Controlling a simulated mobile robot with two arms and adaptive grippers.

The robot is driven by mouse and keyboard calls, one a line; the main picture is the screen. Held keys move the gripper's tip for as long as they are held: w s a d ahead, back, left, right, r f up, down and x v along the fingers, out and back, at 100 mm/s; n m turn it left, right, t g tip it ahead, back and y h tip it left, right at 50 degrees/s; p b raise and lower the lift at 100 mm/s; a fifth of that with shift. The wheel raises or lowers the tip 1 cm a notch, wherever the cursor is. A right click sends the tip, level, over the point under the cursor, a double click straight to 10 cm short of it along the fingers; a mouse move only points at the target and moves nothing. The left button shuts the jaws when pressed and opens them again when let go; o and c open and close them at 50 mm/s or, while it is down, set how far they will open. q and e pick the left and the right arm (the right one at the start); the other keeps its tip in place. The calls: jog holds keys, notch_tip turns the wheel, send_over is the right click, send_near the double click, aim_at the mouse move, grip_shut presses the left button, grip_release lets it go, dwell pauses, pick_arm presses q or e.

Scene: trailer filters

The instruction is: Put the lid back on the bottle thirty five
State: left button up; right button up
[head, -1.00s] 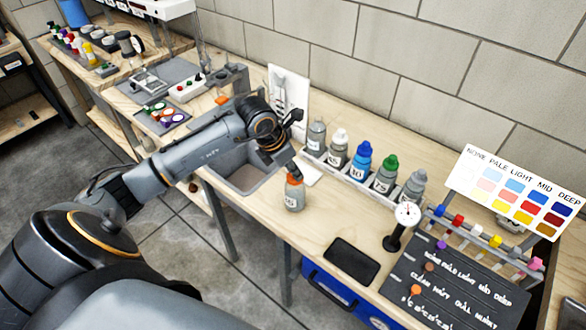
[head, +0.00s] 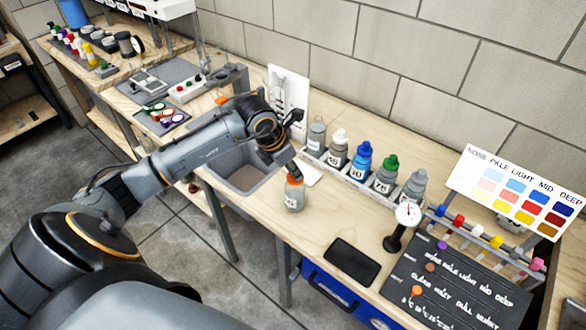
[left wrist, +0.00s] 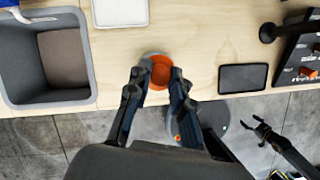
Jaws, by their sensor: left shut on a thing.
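A small clear-grey bottle (head: 294,199) with an orange lid (head: 294,179) stands upright near the front edge of the bench. Its label is too small to read. My left gripper (head: 293,170) is above the bottle, shut on the lid. In the left wrist view the orange lid (left wrist: 161,71) lies between the fingertips, over the bottle (left wrist: 149,61). I cannot tell whether the lid is fully seated. My right gripper (left wrist: 260,127) shows in the left wrist view, open and empty, over the floor in front of the bench.
A rack (head: 346,171) of several bottles with coloured lids stands behind. A sink (head: 243,172) is to the left. A black pad (head: 351,261), a dial gauge (head: 408,214) and a dark board (head: 455,285) lie to the right. A white pad (head: 309,174) is just behind the bottle.

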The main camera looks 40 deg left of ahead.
pick_arm(q)
jog(key=o, duration=0.9)
jog(key=o, duration=0.5)
jog(key=shift+r, duration=0.1)
jog(key=shift+r+p, duration=1.9)
jog(key=shift+r, duration=1.55)
